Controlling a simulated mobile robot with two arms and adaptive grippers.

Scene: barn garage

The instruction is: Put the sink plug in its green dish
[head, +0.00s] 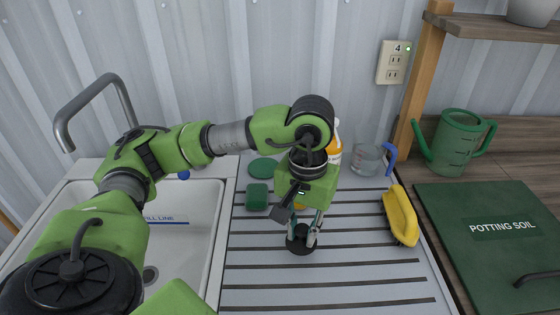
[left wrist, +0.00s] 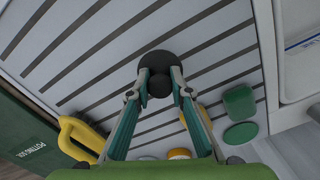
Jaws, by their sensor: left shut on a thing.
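The black sink plug (head: 301,246), a flat disc with a knob on top, is at the middle of the ribbed drainboard. My left gripper (head: 304,232) points down and is shut on its knob. In the left wrist view the plug (left wrist: 159,59) shows beyond my left fingertips (left wrist: 160,76), with the knob between them. I cannot tell whether the disc touches the board. The flat round green dish (head: 263,168) lies at the back left of the drainboard, apart from the plug; it also shows in the left wrist view (left wrist: 241,134). My right gripper is not in view.
A dark green block (head: 257,196) lies in front of the dish. A bottle (head: 334,148) stands behind my gripper, with a clear cup (head: 367,158) beside it. A yellow object (head: 401,214) lies at right. The white sink (head: 205,222) is left; the front drainboard is clear.

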